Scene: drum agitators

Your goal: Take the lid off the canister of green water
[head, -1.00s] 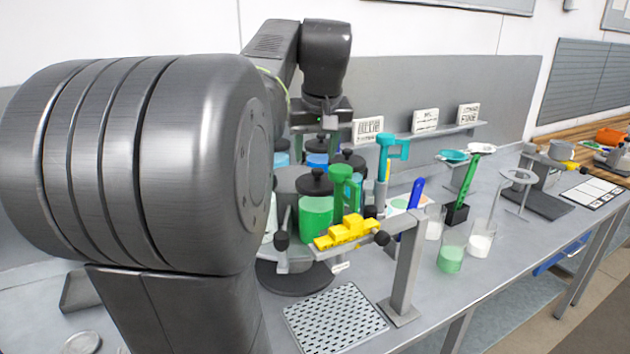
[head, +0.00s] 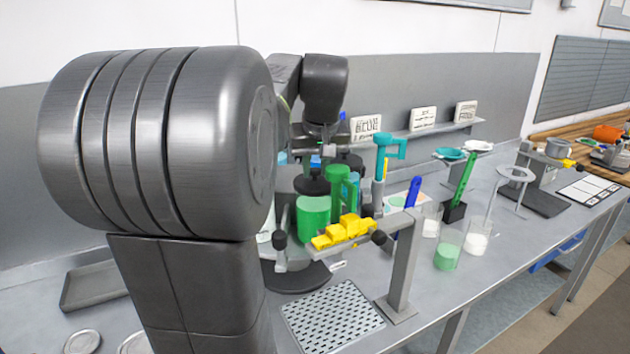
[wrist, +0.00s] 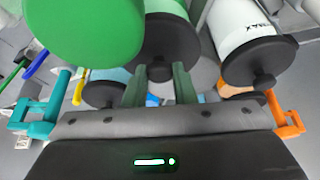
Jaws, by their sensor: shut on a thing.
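The canister of green water (head: 314,217) stands on the round rack, with its black knobbed lid (head: 311,186) at its top. In the wrist view its green body (wrist: 165,6) shows behind the lid (wrist: 168,40). My gripper (wrist: 160,75) is shut on the lid's knob, its two green-grey fingers on either side. In the head view my gripper (head: 320,158) is right above the lid, its fingertips partly hidden. I see no clear gap between lid and canister.
A teal handle (head: 388,146) is to the right. A perforated plate (head: 333,317) lies in front.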

